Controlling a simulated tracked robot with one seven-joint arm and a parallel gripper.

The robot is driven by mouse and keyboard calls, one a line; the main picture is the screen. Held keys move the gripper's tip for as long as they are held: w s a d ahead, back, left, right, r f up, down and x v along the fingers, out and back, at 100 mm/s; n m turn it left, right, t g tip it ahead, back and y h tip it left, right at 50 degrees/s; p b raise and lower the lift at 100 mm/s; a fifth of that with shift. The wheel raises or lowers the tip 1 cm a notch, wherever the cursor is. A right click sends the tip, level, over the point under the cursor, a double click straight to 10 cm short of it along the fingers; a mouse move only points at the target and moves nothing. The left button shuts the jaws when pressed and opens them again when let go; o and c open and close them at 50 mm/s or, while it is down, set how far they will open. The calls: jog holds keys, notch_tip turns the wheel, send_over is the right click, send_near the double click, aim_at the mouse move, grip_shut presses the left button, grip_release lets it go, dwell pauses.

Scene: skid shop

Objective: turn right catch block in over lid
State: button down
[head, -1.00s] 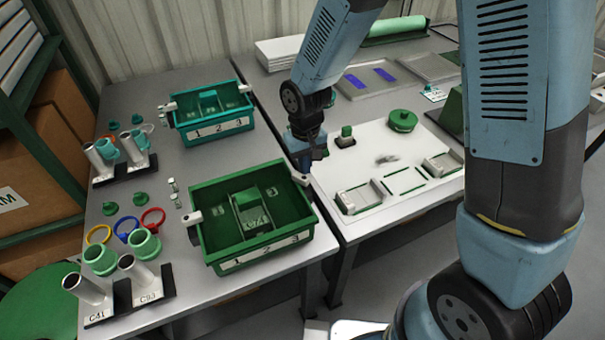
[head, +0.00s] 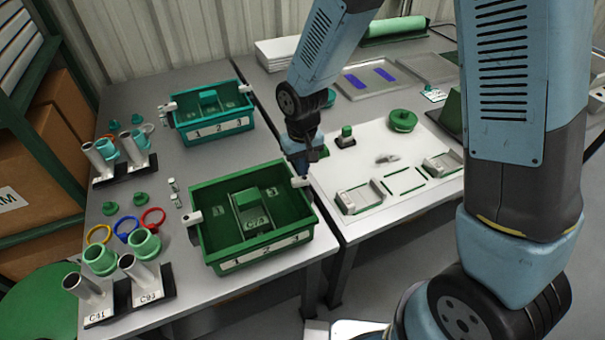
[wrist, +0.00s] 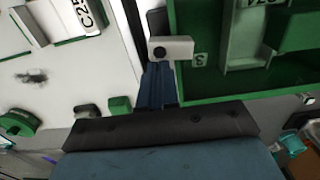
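The green bin (head: 205,240) stands at the front of the left table, with a label reading 1 2 3. Its right catch block (head: 302,181) is a pale block at the right rim. In the wrist view this catch block (wrist: 168,48) has a dark round spot and juts mostly outward, away from the bin's inside. The left catch block (head: 192,218) sits at the opposite rim. My gripper (head: 301,168) points down just behind the right catch block. In the wrist view its narrow fingers (wrist: 158,85) look closed together, close beside the block; contact is unclear. No separate lid is clearly distinguishable.
A teal bin (head: 212,125) stands behind. The right table holds a white board (head: 375,165) with a green round knob (head: 403,120). A gap separates the tables.

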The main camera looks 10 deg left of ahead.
jog(key=shift+s, duration=0.3)
notch_tip(320, 180, up, 7)
dwell(0.9)
jog(key=shift+w, duration=0.1)
jog(key=w+d+r+m+t, duration=0.2)
jog(key=d+r, duration=0.7)
jog(key=s+d+r+m+t, duration=0.1)
jog(key=s+d+r+m, duration=0.1)
jog(key=s+d+r, duration=0.4)
jog(key=s+d+r+m+t, duration=0.2)
jog(key=s+d+r, duration=0.5)
jog(key=d, duration=0.8)
notch_tip(320, 180, up, 2)
jog(key=shift+d+r+t, duration=0.15)
jog(key=shift+d+t, duration=0.1)
jog(key=shift+t, duration=0.05)
